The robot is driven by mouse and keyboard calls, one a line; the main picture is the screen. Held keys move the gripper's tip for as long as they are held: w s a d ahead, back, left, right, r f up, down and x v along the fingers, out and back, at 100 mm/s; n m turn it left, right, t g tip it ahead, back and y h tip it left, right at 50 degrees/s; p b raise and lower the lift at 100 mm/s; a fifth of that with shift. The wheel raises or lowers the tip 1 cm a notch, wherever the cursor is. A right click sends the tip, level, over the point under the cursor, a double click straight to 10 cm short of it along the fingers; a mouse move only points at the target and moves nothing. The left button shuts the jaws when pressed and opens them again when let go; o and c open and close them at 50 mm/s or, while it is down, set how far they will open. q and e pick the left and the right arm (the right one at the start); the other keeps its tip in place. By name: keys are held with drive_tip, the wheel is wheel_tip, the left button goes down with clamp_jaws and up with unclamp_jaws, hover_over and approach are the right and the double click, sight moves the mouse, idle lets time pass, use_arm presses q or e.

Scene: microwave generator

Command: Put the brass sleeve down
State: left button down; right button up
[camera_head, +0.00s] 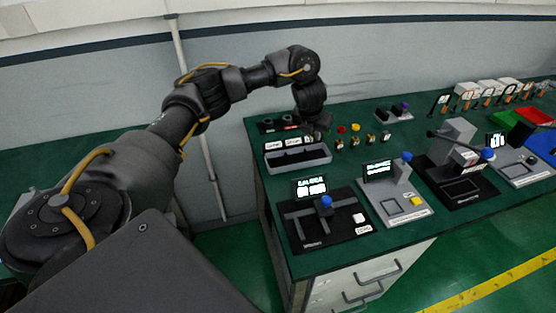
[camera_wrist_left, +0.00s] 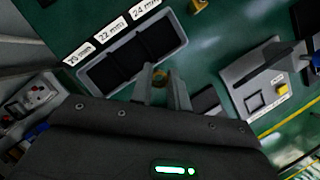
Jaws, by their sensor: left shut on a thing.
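My left gripper (camera_head: 320,138) hangs down over the green bench, at the back right corner of a grey bin with dark compartments (camera_head: 298,168). In the left wrist view, its two grey fingers (camera_wrist_left: 162,90) are shut on the brass sleeve (camera_wrist_left: 160,74), a small yellowish ring showing between the fingertips. In that view the bin (camera_wrist_left: 108,88) lies just left of the fingers, with labels 20 mm, 22 mm and 24 mm along its far edge. The sleeve cannot be made out in the head view. My right gripper is not in view.
Several small coloured parts (camera_head: 355,139) stand on the bench right of the gripper. A black measuring station (camera_head: 325,232) and a grey station with a display (camera_head: 398,203) stand in front. Red and green bins (camera_head: 534,116) are at the far right. Bare green bench lies between.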

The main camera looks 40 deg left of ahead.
use_arm(q)
drive_tip(key=b, duration=0.4)
hover_over(279, 162)
drive_tip(key=d, duration=0.4)
wheel_tip(279, 162, down, 4)
drive_tip(key=a+f+b, duration=0.1)
drive_tip(key=f+b, duration=0.1)
drive_tip(key=b, duration=0.1)
drive_tip(key=a+f+b, duration=0.1)
drive_tip(key=f, duration=0.1)
drive_tip(key=shift+s+a, duration=0.35)
drive_tip(key=shift+s, duration=0.05)
drive_tip(key=shift+s+a+b, duration=0.15)
drive_tip(key=shift+b, duration=0.15)
drive_tip(key=shift+s+a+f, duration=0.1)
drive_tip(key=shift+f, duration=0.15)
drive_tip(key=f+b, duration=0.2)
drive_tip(key=b, duration=0.1)
drive_tip(key=shift+s+a+f, duration=0.1)
drive_tip(key=shift+s+a, duration=0.05)
drive_tip(key=shift+a, duration=0.05)
drive_tip(key=shift+f+b, duration=0.8)
drive_tip(key=shift+b, duration=0.15)
drive_tip(key=shift+a+r, duration=0.1)
